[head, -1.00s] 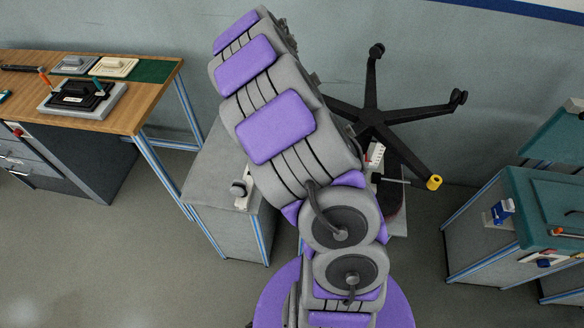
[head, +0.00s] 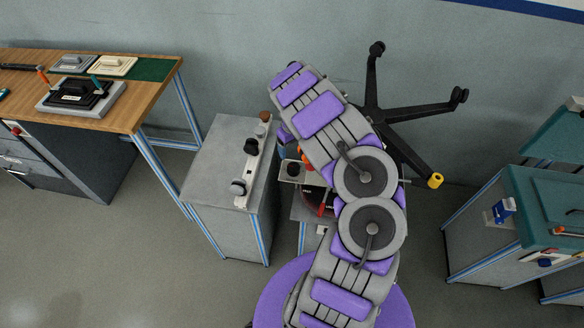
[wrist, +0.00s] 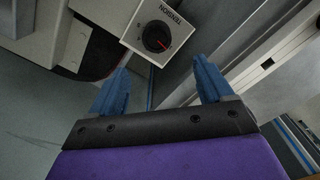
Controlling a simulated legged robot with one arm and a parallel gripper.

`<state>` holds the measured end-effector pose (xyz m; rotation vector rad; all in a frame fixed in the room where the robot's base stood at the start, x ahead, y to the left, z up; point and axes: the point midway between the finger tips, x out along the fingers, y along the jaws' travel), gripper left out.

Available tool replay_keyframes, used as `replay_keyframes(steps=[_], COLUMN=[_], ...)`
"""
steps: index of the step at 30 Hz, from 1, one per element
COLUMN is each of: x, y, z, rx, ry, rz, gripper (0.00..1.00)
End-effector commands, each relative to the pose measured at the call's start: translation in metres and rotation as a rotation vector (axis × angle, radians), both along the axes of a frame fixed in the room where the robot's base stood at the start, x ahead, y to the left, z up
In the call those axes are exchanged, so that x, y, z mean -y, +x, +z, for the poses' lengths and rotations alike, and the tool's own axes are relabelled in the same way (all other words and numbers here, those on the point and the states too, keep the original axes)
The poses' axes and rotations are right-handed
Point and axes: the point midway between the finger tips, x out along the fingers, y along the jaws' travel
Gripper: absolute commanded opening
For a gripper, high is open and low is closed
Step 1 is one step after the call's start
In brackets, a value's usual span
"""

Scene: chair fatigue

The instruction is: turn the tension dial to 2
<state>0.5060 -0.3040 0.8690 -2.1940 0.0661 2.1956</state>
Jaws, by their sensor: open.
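The tension dial (wrist: 156,37) is a round black knob with a red mark, on a pale box face (wrist: 135,40) labelled TENSION, at the top of the wrist view. The red mark is on the right side of the knob in this view; I cannot read any numbers. My gripper (wrist: 162,68) shows two blue fingers, spread apart and empty. The dial appears beyond the fingertips, between them in the picture and not held. In the head view a dark knob on a pale box (head: 290,178) shows beside my arm; my gripper is not clearly visible there.
A grey cabinet (head: 220,160) with several knobs on top stands left of my arm. A black five-star chair base (head: 375,115) is behind my arm. A wooden bench (head: 130,105) is at left and a teal-topped cabinet (head: 545,205) at right.

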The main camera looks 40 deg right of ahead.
Motion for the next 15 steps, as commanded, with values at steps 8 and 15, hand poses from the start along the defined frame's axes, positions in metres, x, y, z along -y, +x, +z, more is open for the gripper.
replay_keyframes(steps=[8, 15], x=[0.000, -0.004], y=[-0.001, 0.000], z=[-0.059, -0.099], rx=[0.000, 0.001], ry=[0.002, -0.003], rz=[-0.001, 0.000], gripper=[0.80, 0.80])
